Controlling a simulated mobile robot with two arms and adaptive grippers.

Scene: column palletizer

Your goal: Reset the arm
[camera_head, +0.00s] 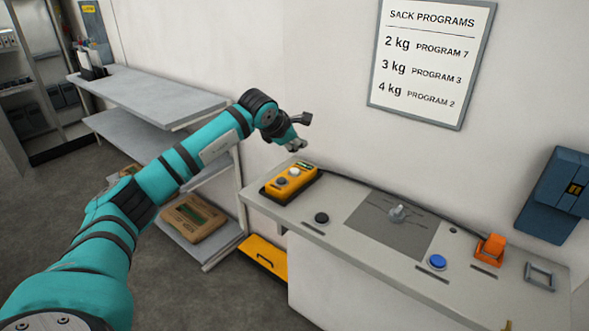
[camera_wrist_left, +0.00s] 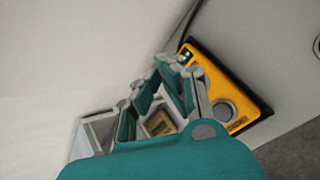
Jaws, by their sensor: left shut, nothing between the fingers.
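My left arm (camera_head: 170,170) is teal with black bands and comes in from the lower left in the head view, stretched out toward the wall. Its gripper (camera_head: 297,146) is shut and empty. It hangs in the air above and behind the yellow control box (camera_head: 291,183), apart from it as far as I can tell. In the left wrist view the gripper's fingers (camera_wrist_left: 165,88) are seen close up, with the yellow box (camera_wrist_left: 238,82) to their right. My right gripper is not in view.
The grey console (camera_head: 340,240) carries a black button (camera_head: 321,218), a blue button (camera_head: 437,262), a metal knob (camera_head: 397,213) and an orange block (camera_head: 490,249). Grey shelves (camera_head: 150,95) stand left, with a brown sack (camera_head: 195,218) low down. A program sign (camera_head: 432,60) hangs on the wall.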

